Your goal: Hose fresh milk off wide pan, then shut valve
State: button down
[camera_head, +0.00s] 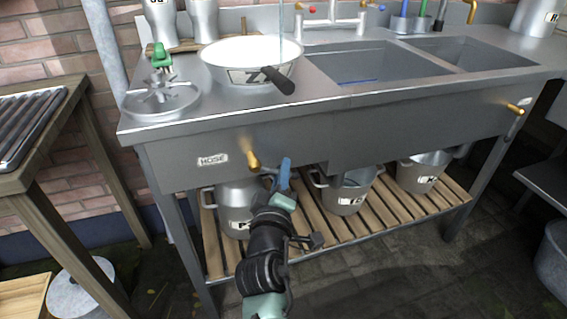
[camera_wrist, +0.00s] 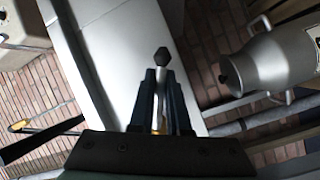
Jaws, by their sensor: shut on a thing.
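The wide pan (camera_head: 249,62) sits upright on the left drainboard. It has a white inside, a label on its side and a dark handle pointing front right. A thin pale vertical stream (camera_head: 281,28) comes down at the pan's right side. The brass hose valve (camera_head: 253,161) is on the sink's front panel, right of the HOSE label (camera_head: 213,160). My gripper (camera_head: 285,172) is just right of the valve body, its blue fingers shut on the valve handle. In the wrist view, a grey rod with a dark end (camera_wrist: 161,58) shows between the fingers. The grip is partly hidden.
Metal pots (camera_head: 348,190) stand on the slatted shelf (camera_head: 300,230) below. A second brass valve (camera_head: 515,108) is at the right. A round rinser (camera_head: 160,100) and cans (camera_head: 202,20) are on the counter at left. Two basins (camera_head: 375,66) are right of the pan.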

jog(key=c, duration=0.9)
grip_release()
jog(key=shift+s, duration=0.1)
jog(key=s+p, duration=0.1)
jog(key=s, duration=0.3)
jog(key=s+a+p, duration=0.1)
jog(key=s, duration=0.3)
jog(key=s+p, duration=0.1)
jog(key=s, duration=0.3)
jog(key=shift+s+a, duration=0.25)
jog(key=shift+s, duration=0.1)
